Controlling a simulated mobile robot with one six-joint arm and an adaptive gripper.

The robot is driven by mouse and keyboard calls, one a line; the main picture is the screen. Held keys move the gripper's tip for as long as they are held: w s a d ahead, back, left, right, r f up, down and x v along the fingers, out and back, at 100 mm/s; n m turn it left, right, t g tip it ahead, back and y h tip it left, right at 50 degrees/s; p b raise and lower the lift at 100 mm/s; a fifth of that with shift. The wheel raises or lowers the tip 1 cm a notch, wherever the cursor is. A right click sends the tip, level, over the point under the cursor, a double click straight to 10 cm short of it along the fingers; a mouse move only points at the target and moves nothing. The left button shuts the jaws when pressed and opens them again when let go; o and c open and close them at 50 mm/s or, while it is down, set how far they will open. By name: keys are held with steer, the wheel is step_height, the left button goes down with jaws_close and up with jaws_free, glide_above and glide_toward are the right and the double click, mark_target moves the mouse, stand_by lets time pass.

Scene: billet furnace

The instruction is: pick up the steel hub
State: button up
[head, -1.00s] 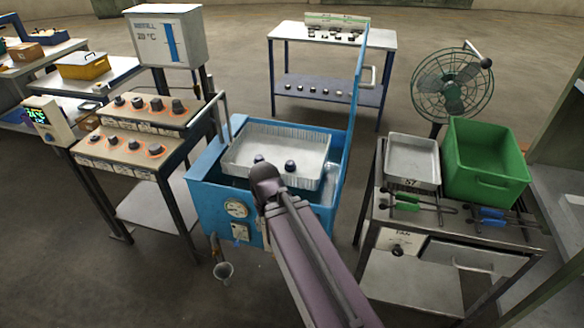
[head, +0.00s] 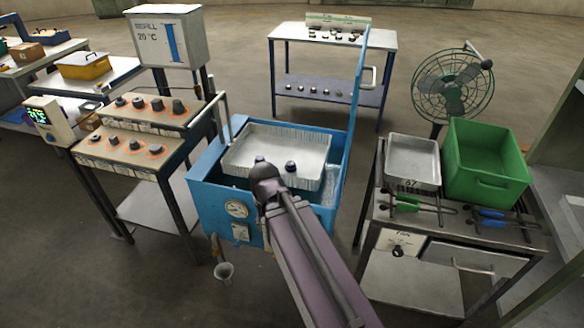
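I cannot tell for sure which piece is the steel hub. Several dark round metal pieces (head: 156,104) sit in two rows on the stepped stand at the left, many with orange rings around their bases. My arm rises from the bottom centre to a dark joint in front of the tank. My gripper does not show; it is hidden beyond that joint or out of frame.
The blue tank (head: 205,190) has a tall raised panel at its right. A back table (head: 290,32) bears several small parts. Floor shows between the stations.

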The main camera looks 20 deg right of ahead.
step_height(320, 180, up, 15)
steer(key=p, duration=1.5)
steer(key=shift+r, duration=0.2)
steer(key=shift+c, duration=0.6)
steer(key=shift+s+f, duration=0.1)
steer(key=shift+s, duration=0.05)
